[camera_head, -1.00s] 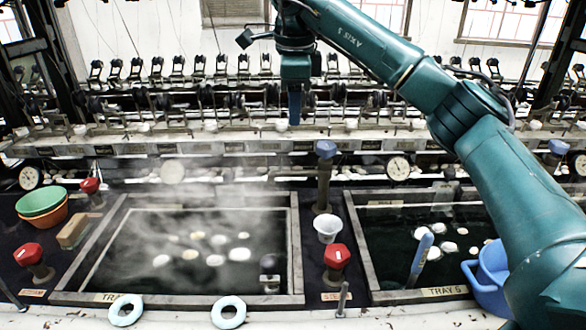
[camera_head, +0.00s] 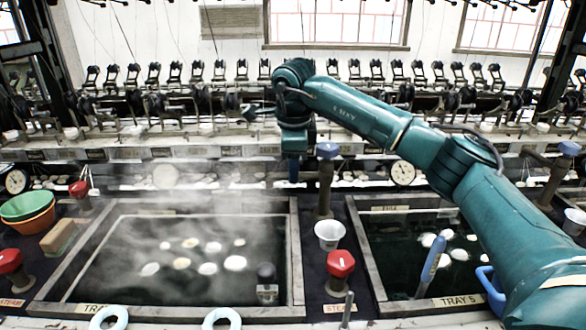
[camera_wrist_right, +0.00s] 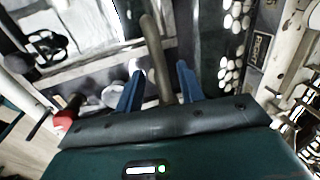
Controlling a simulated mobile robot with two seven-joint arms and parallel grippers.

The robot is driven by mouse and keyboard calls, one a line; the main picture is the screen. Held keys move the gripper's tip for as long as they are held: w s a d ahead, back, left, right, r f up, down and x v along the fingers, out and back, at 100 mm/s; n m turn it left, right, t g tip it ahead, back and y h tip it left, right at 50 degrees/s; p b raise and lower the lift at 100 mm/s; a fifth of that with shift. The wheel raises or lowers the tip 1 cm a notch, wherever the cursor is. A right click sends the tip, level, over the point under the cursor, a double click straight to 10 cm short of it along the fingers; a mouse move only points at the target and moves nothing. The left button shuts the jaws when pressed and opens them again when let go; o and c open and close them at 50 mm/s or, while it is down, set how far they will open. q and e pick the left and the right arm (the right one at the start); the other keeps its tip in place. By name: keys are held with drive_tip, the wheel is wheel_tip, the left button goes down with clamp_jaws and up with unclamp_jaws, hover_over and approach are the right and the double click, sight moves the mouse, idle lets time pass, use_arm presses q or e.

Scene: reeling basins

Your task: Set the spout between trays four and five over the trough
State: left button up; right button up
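The spout is a dark upright pipe with a blue cap (camera_head: 327,152), standing in the gap between tray four (camera_head: 298,250) on the left and tray five (camera_head: 368,270) on the right. My right gripper (camera_head: 293,180) points down just left of the pipe's top in the head view. In the right wrist view its two blue fingers (camera_wrist_right: 158,80) are apart, and a curved dark pipe (camera_wrist_right: 152,45) shows between them. I cannot tell whether they touch it. I cannot clearly make out the trough. My left gripper is not in view.
A white cup (camera_head: 329,234) and a red STEAM knob (camera_head: 340,263) stand in front of the pipe. A blue-handled tool (camera_head: 431,266) leans in tray five near a blue jug (camera_head: 491,285). Steam rises over tray four. Bowls (camera_head: 27,208) stand at left.

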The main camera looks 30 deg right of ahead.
drive_tip(key=shift+w+f, duration=0.1)
drive_tip(key=shift+f, duration=0.45)
clamp_jaws()
